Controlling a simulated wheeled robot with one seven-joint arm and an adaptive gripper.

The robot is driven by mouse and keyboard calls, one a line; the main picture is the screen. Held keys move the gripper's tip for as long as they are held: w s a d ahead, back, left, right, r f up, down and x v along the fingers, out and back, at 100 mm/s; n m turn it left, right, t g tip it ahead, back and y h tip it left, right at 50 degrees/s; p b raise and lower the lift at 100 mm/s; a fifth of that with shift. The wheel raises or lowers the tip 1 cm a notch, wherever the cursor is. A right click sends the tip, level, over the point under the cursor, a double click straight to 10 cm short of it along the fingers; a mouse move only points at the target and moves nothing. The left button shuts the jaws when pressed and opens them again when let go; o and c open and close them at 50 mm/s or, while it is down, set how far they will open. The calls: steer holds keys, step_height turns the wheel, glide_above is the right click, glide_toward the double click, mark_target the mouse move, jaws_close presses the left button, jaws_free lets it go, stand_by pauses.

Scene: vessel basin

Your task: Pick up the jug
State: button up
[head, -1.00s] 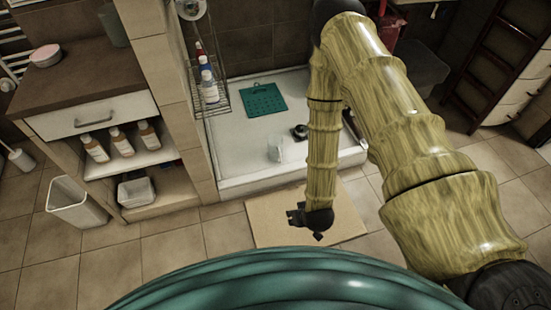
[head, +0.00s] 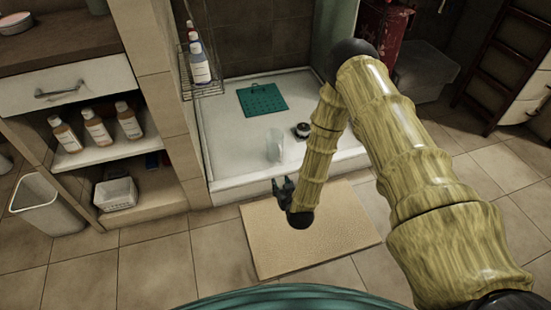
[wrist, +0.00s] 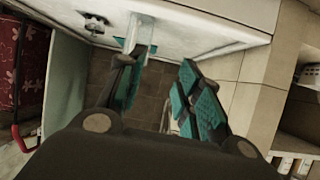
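The jug (head: 275,145) is a clear, see-through vessel standing in the white shower tray, near its front edge. It also shows at the top of the wrist view (wrist: 140,32), where the left finger partly covers its lower part in the picture. My gripper (head: 283,186) is outside the tray, just in front of its front edge, above the bath mat. In the wrist view my gripper (wrist: 162,92) has its two teal-padded fingers spread apart with nothing between them. The gap between gripper and jug is hard to judge.
The shower tray (head: 235,178) has a raised rim. A teal perforated mat (head: 262,100) and a round dark drain part (head: 302,131) lie in it. A beige bath mat (head: 310,240) is in front. Shelves with bottles (head: 97,127) and a waste bin (head: 45,205) stand left.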

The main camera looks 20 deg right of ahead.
mark_target(280, 161)
steer(key=shift+w+d+f+m+t+h+b, duration=0.15)
steer(key=shift+w+d+f+t+h+b, duration=0.25)
steer(key=shift+w+d+f+t+b, duration=1.7)
steer(key=shift+w+a+f+m+g+h+b, duration=0.3)
steer(key=shift+w+f+b, duration=0.5)
steer(key=shift+w+b, duration=3)
steer(key=shift+w+d+f+m+t+h+b, duration=0.1)
steer(key=shift+w+d+f+t+h+b, duration=0.6)
steer(key=shift+w+f+b, duration=1.5)
steer(key=w+b, duration=0.2)
steer(key=w+d+b, duration=0.1)
steer(key=w+b, duration=0.1)
steer(key=shift+w+r, duration=0.1)
steer(key=shift+r, duration=0.3)
steer(key=shift+w+d+r+b, duration=0.1)
steer(key=shift+w+b, duration=0.2)
steer(key=shift+w, duration=0.35)
steer(key=shift+w+d+r+b, duration=0.1)
steer(key=shift+w+b, duration=0.2)
steer(key=shift+w, duration=0.3)
steer(key=shift+c, duration=0.2)
jaws_close()
